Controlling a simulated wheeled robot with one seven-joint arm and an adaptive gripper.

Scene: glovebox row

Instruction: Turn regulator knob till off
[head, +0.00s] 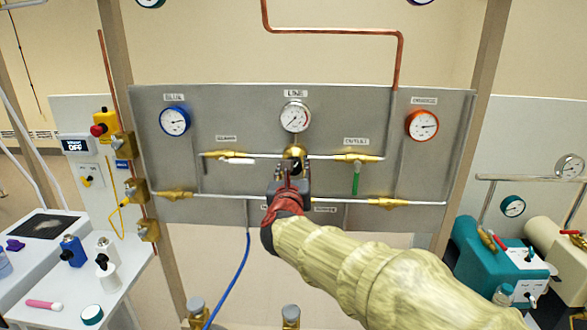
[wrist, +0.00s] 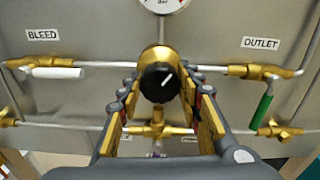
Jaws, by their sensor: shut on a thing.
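The regulator knob (wrist: 157,83) is a black round cap with a white pointer line, on a brass body (wrist: 158,58) on the grey panel. The pointer slants up and to the right in the wrist view. My gripper (wrist: 159,88) has one finger on each side of the knob and is shut on it. In the head view my gripper (head: 289,180) reaches the panel's middle, below the LINE gauge (head: 295,117), and hides much of the knob. No off mark is legible by the knob.
The bleed valve with a white handle (head: 238,160) is left of the knob. The outlet valve with a green handle (head: 356,182) is to the right. A blue gauge (head: 174,121) and an orange gauge (head: 422,124) flank the panel. Pipes run close above and below my gripper.

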